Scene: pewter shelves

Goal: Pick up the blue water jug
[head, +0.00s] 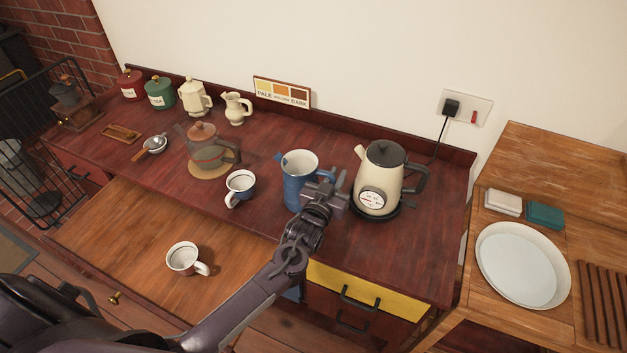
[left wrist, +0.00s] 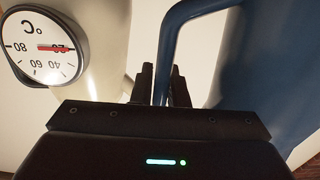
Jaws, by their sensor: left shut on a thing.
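The blue water jug (head: 293,184) has a pale inside and appears upright on the dark red counter, left of the cream kettle (head: 377,180). My left gripper (head: 323,188) is at the jug's right side, where its handle is. In the left wrist view the blue handle (left wrist: 169,50) runs down between the fingers of my left gripper (left wrist: 162,85), which is shut on it. The jug's body (left wrist: 268,75) fills the right of that view. In the head view the gripper hides the handle and part of the jug's right side. My right gripper is not in view.
The kettle, with its dial (left wrist: 47,47), stands close to the gripper. Another mug (head: 184,259) sits on the lower wooden surface (head: 125,225). A yellow-fronted drawer (head: 345,290) lies below.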

